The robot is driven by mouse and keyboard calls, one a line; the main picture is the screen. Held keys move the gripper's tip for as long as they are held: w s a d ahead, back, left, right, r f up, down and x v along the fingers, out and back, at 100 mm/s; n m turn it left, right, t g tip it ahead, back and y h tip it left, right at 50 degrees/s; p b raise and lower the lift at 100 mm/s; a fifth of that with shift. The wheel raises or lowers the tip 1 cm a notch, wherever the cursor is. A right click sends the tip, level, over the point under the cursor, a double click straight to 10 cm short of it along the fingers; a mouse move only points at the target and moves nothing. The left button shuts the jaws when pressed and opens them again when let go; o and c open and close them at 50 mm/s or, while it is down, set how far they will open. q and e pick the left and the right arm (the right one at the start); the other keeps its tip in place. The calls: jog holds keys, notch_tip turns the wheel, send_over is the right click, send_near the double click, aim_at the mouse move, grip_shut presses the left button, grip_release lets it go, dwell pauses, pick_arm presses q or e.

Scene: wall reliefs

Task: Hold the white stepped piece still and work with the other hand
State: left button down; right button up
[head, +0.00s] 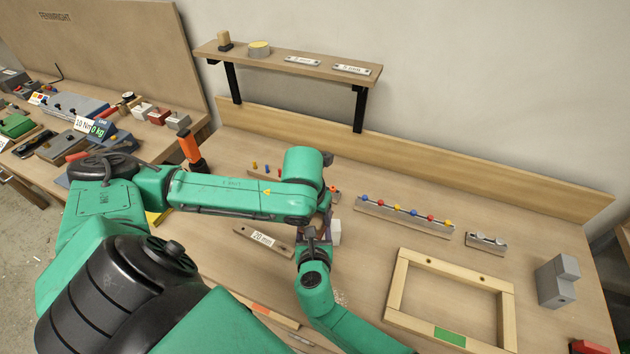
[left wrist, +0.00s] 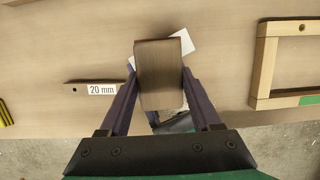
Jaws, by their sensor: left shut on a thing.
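My left gripper (head: 329,222) reaches down at the middle of the bench, mostly behind my own arm in the head view. In the left wrist view its two purple fingers (left wrist: 160,90) are shut on a brown block (left wrist: 160,72). The white stepped piece (head: 336,232) is close beside it. In the left wrist view a white corner (left wrist: 184,44) shows behind the block, which hides most of the piece. My right gripper (head: 316,240) comes in from below, right by the white piece. Its fingertips are hidden, so I cannot tell its grip.
A bar marked 20 mm (head: 263,240) lies left of the grippers. A wooden frame (head: 397,284) lies right, with a beaded rail (head: 405,217) behind it. A grey stepped block (head: 556,284) stands far right. A shelf (head: 290,62) hangs above the back edge. Pale specks lie near my right arm.

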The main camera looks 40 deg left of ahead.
pick_arm(q)
jog(key=shift+w+a+f+g, duration=0.15)
jog(key=shift+a+f, duration=0.05)
jog(key=shift+a, duration=0.25)
jog(key=shift+w+a+f+g, duration=0.15)
jog(key=shift+a, duration=0.3)
jog(key=shift+w+a+r, duration=0.2)
jog(key=shift+w+a, duration=0.45)
jog(key=shift+a, duration=0.05)
jog(key=shift+w+r, duration=0.1)
jog(key=shift+r, duration=0.25)
jog(key=shift+w+v, duration=0.25)
jog(key=shift+v, duration=0.85)
jog(key=shift+w+v, duration=0.2)
jog(key=shift+v, duration=0.95)
jog(key=shift+r, duration=0.1)
